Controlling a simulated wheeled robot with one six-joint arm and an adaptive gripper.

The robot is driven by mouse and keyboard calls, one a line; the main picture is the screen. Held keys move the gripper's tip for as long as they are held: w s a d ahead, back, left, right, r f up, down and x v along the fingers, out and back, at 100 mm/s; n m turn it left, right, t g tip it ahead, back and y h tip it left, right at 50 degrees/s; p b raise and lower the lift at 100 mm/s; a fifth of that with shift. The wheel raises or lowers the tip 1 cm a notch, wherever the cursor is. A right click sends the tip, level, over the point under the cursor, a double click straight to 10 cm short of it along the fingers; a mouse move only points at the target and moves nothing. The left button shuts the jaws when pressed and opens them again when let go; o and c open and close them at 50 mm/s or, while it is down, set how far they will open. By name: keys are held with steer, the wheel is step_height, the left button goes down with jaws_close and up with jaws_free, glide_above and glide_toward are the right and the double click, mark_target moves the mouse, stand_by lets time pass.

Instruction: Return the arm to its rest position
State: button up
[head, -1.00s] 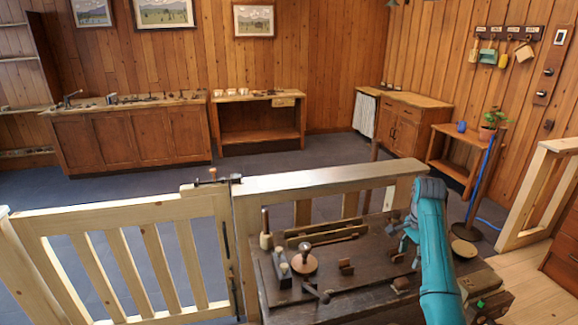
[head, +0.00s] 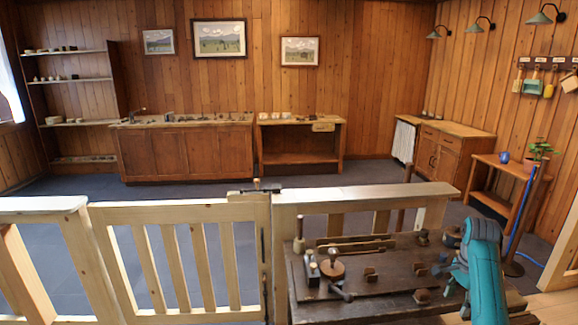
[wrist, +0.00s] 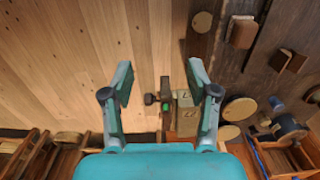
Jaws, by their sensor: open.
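My teal arm rises at the right of the head view, over the right end of the dark workbench (head: 375,304). My gripper (head: 450,268) shows there partly, beside the arm and above the bench. In the wrist view my gripper (wrist: 160,82) has its two fingers wide apart with nothing between them.
A pale wooden gate (head: 180,215) and a rail (head: 360,196) stand behind and left of the bench. A round-knobbed wooden piece (head: 332,268) and several small blocks lie on the bench. A side table (head: 500,162) with a plant stands at the right.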

steer(key=s+a+f+n+t+h, duration=0.1)
steer(key=s+a+f+n+t, duration=0.3)
steer(key=f, duration=0.7)
steer(key=s+a+f+g, duration=0.1)
steer(key=s+a+f, duration=0.2)
steer(key=a+f, duration=0.55)
steer(key=s+a+f+n+t, duration=0.2)
steer(key=s+a+f, duration=0.2)
steer(key=s+f, duration=0.3)
steer(key=s+a+f+n+t, duration=0.2)
steer(key=s+a+f, duration=0.25)
steer(key=s, duration=0.45)
steer(key=s+a+r+n+t, duration=0.2)
steer(key=s+a+r, duration=0.2)
steer(key=s, duration=0.5)
steer(key=s+a+r+n+t, duration=0.2)
steer(key=s+a+r+n, duration=0.15)
steer(key=s, duration=0.65)
steer(key=s+a+r+n+t, duration=0.1)
steer(key=s+r+n+t, duration=0.1)
steer(key=s+r, duration=0.4)
steer(key=s+a+r+n+t+y, duration=0.1)
steer(key=s+r, duration=0.6)
steer(key=r, duration=0.8)
steer(key=shift+a+n+t, duration=0.3)
steer(key=shift+n+t, duration=0.1)
steer(key=shift+n, duration=0.05)
steer(key=shift+s, duration=0.1)
